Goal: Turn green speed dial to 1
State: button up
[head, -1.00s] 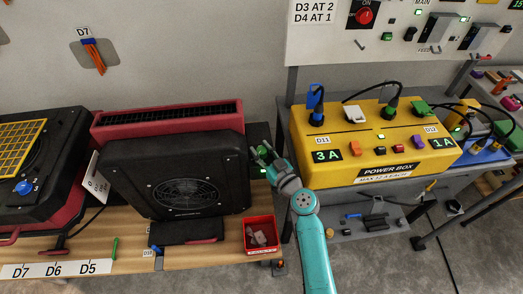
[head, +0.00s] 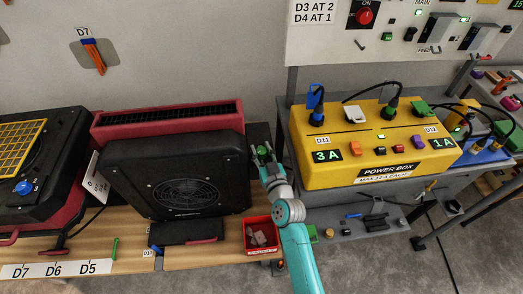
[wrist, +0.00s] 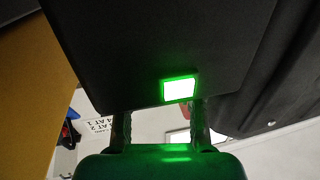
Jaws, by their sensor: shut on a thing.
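The green speed dial (head: 262,151) is on the dark housing at the right side of the black fan unit (head: 187,180), in the head view. My gripper (head: 264,153) is around it from the front, shut on it, with one finger on each side. The dial's pointer and scale marks are too small to read. In the wrist view, my two dark fingers (wrist: 160,125) stand apart in front of a dark panel with a lit green square (wrist: 179,90). A broad dark green shape fills the bottom; I cannot tell what part it is.
A yellow power box (head: 315,174) reading 3A and 1A stands on the grey bench right of my arm. A red bin (head: 259,250) sits below my gripper on the wooden bench. A black fan unit with a blue dial (head: 24,188) is at the far left.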

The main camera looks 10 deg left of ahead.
jog(key=shift+f, duration=0.15)
jog(key=o, duration=0.9)
jog(key=shift+s, duration=0.1)
jog(key=v, duration=1.2)
